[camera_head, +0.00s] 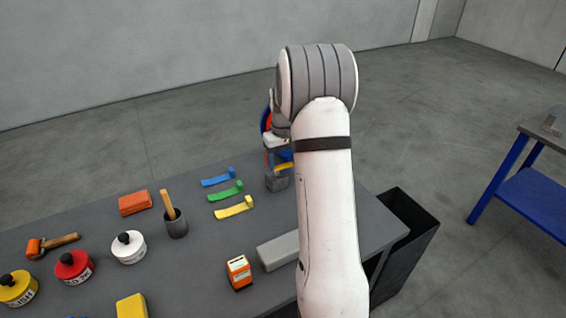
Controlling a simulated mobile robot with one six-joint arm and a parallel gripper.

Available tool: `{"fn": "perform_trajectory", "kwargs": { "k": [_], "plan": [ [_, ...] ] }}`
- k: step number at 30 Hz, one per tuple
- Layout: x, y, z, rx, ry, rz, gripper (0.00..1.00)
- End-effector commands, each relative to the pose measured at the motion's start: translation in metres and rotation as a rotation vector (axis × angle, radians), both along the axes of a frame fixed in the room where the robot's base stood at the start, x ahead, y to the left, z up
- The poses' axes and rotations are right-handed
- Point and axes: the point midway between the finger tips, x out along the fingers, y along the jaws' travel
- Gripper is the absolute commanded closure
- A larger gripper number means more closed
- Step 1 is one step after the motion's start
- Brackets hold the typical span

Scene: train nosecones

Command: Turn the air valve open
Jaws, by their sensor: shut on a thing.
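The air valve appears to be the small grey block (277,182) at the far edge of the grey bench, with a yellow lever (285,166) just above it. My gripper (278,160) reaches down over it from above and is shut on the yellow lever. My own white arm hides much of the gripper and the right side of the valve, so the lever's exact angle is hard to tell. A round blue and orange thing (265,119), perhaps a hose reel, shows partly behind my wrist.
A black bin (410,245) stands right, a blue table (535,195) farther right.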

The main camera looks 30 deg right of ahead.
Motion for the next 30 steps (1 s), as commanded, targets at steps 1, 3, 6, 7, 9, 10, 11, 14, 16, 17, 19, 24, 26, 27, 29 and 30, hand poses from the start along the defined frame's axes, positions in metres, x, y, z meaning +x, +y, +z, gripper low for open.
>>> {"fn": "perform_trajectory", "kwargs": {
  "k": [1, 3, 6, 7, 9, 10, 11, 14, 16, 17, 19, 24, 26, 27, 29, 30],
  "plan": [
    [0.0017, -0.0002, 0.0011, -0.001, -0.004, 0.017, 0.59],
    [0.0022, -0.0002, 0.0013, -0.001, -0.004, 0.039, 0.59],
    [0.0026, -0.0002, 0.0014, -0.001, -0.004, 0.062, 0.59],
    [0.0027, -0.0002, 0.0015, -0.001, -0.004, 0.066, 0.59],
    [0.0029, -0.0001, 0.0016, -0.001, -0.004, 0.075, 0.59],
    [0.0030, -0.0001, 0.0016, -0.001, -0.004, 0.078, 0.59],
    [0.0030, -0.0001, 0.0016, -0.001, -0.004, 0.080, 0.59],
    [0.0031, -0.0001, 0.0017, -0.001, -0.005, 0.083, 0.59],
    [0.0031, -0.0001, 0.0018, -0.001, -0.005, 0.083, 0.59],
    [0.0031, -0.0001, 0.0018, -0.002, -0.005, 0.083, 0.59],
    [0.0031, -0.0001, 0.0018, -0.002, -0.005, 0.083, 0.59],
    [0.0031, 0.0000, 0.0017, -0.002, -0.005, 0.083, 0.31],
    [0.0029, 0.0000, 0.0015, -0.001, -0.004, 0.082, 0.26],
    [0.0027, 0.0001, 0.0013, -0.001, -0.003, 0.082, 0.23],
    [0.0026, 0.0001, 0.0011, -0.001, -0.003, 0.082, 0.18],
    [0.0025, 0.0001, 0.0009, -0.001, -0.002, 0.082, 0.15]
  ]
}}
